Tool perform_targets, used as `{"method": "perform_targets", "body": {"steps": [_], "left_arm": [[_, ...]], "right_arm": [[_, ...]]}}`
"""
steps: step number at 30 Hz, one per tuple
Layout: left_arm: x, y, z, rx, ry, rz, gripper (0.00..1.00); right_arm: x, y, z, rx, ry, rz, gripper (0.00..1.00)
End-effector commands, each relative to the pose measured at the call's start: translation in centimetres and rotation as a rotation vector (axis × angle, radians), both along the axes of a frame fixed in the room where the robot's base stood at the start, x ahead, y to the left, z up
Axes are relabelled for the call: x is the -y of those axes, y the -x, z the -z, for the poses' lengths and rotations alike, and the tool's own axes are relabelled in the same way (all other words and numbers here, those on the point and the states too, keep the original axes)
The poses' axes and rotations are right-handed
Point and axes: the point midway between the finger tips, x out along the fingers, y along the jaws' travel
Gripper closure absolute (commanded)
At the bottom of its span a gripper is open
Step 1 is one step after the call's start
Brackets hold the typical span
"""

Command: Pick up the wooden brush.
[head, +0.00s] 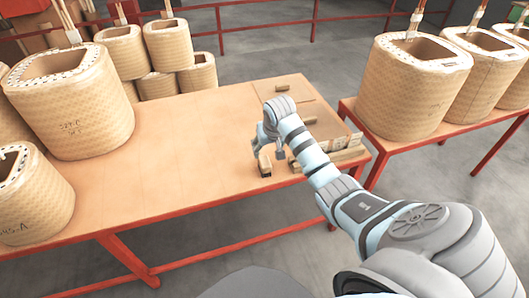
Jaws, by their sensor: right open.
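A small wooden block-like object with a dark underside, which looks like the wooden brush (264,166), rests on the orange-brown table (190,130) near its right part. My right gripper (267,150) points down directly over it, with its fingers open. The fingers are close to the brush's top; I cannot tell whether they touch it or sit around it. Part of the brush is hidden by the fingers. My left gripper is not in view.
Small wooden pieces (284,87) and a low wooden holder (343,141) lie at the table's right end, partly behind my arm. Large wrapped coils (75,105) stand at the left, and more coils (412,85) stand on the right table. The table's middle is clear.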

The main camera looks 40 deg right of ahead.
Motion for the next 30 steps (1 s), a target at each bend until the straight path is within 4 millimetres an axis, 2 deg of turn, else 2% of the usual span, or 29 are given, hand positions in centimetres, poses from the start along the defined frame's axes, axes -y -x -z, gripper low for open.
{"method": "perform_targets", "body": {"steps": [2,9,14,19,22,28,30], "left_arm": [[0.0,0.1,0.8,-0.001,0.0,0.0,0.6],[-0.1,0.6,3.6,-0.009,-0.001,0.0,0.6],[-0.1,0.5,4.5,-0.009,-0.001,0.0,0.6],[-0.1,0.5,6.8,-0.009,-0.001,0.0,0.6],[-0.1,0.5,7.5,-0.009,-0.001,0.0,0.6],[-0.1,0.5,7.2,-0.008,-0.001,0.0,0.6],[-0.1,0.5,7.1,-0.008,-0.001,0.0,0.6]], "right_arm": [[0.2,-0.5,0.6,-0.001,-0.004,0.005,0.43],[1.1,-2.5,6.6,-0.002,-0.005,0.005,0.43],[1.5,-3.1,8.5,-0.003,-0.004,0.006,0.43],[1.9,-3.9,11.9,-0.004,-0.003,0.006,0.43],[2.1,-4.3,12.9,-0.003,-0.002,0.005,0.43],[2.1,-4.4,12.6,-0.003,-0.002,0.004,0.43],[2.1,-4.4,12.6,-0.003,-0.002,0.004,0.55]]}}
